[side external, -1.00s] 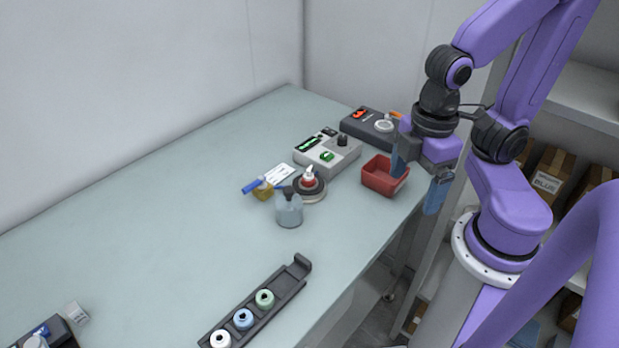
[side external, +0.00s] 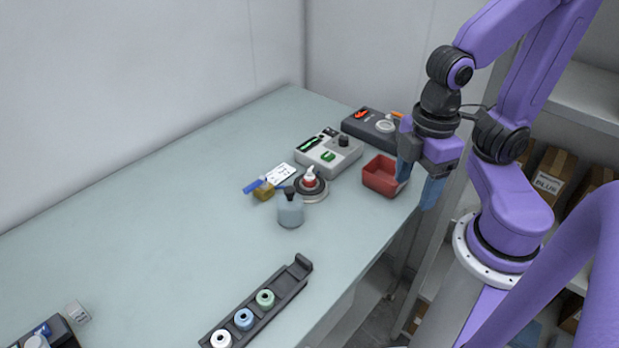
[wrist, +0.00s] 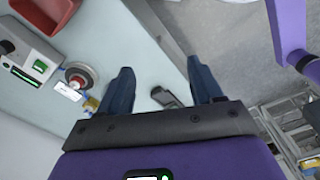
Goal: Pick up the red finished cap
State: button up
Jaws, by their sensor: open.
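The red cap (side external: 309,179), with a white tip, sits upright on a round, dark-rimmed base (side external: 312,196) in the middle of the table. In the wrist view the red cap (wrist: 77,81) shows small at the left on its round base, outside the space between my fingers. My gripper (side external: 418,182) is open and empty, its fingers pointing down near the table's right edge, beside the red bin and well to the right of the cap. Both of its spread fingers show in the wrist view (wrist: 158,67).
A red bin (side external: 381,187) stands between cap and gripper. A grey device (side external: 326,160) and a dark device (side external: 371,124) stand behind. A grey bottle (side external: 290,213) is close in front of the cap. A black rack (side external: 283,291) holds ring-shaped parts.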

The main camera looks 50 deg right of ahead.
jog(key=m, duration=3)
send_over(310, 170)
notch_tip(310, 170, down, 9)
jog(key=shift+s+d+r, duration=0.1)
jog(key=shift+d, duration=0.05)
jog(key=shift+f, duration=2.95)
